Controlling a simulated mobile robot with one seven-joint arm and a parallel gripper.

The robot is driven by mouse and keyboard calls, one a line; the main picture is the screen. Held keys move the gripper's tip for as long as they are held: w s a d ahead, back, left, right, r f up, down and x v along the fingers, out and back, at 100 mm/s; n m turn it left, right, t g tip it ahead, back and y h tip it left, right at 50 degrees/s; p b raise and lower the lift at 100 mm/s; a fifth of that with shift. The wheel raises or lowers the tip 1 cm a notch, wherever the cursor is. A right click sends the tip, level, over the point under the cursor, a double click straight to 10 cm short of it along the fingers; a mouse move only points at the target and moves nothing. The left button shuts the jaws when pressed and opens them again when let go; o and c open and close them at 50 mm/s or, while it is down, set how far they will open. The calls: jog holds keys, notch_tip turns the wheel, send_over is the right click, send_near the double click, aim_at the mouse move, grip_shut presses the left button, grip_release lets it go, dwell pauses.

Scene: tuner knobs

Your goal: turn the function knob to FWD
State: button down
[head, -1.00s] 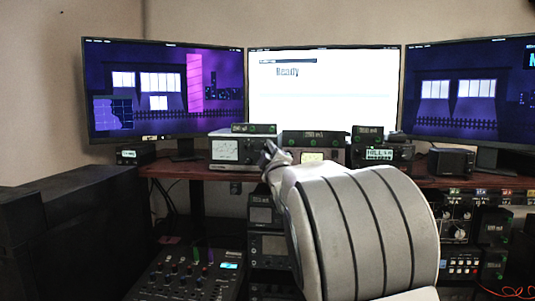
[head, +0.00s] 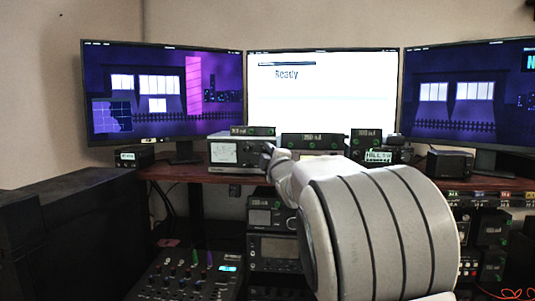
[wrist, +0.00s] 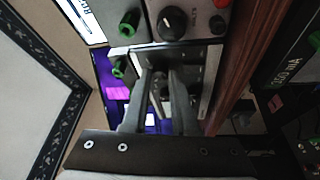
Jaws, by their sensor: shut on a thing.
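My gripper (wrist: 160,84) reaches in at the front of the radio gear in the wrist view, its two dark fingers close together. It is shut on a small knob-like part, mostly hidden between the fingers; I cannot read which knob it is. A black knob with a pale pointer mark (wrist: 172,22) is on a grey panel above the fingers, apart from them. In the head view the gripper tip (head: 268,150) is beside the right part of a grey tuner with a pale meter (head: 224,152). No FWD lettering is readable.
Green knobs (wrist: 130,22) sit close to the fingers. The wooden shelf edge (wrist: 243,60) runs along the right in the wrist view. Small display boxes (head: 312,140) stand on the gear. Monitors (head: 320,95) are behind, and a mixer (head: 185,275) is low in front.

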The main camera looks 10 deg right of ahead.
jog(key=c, duration=0.7)
grip_release()
jog(key=shift+f, duration=0.15)
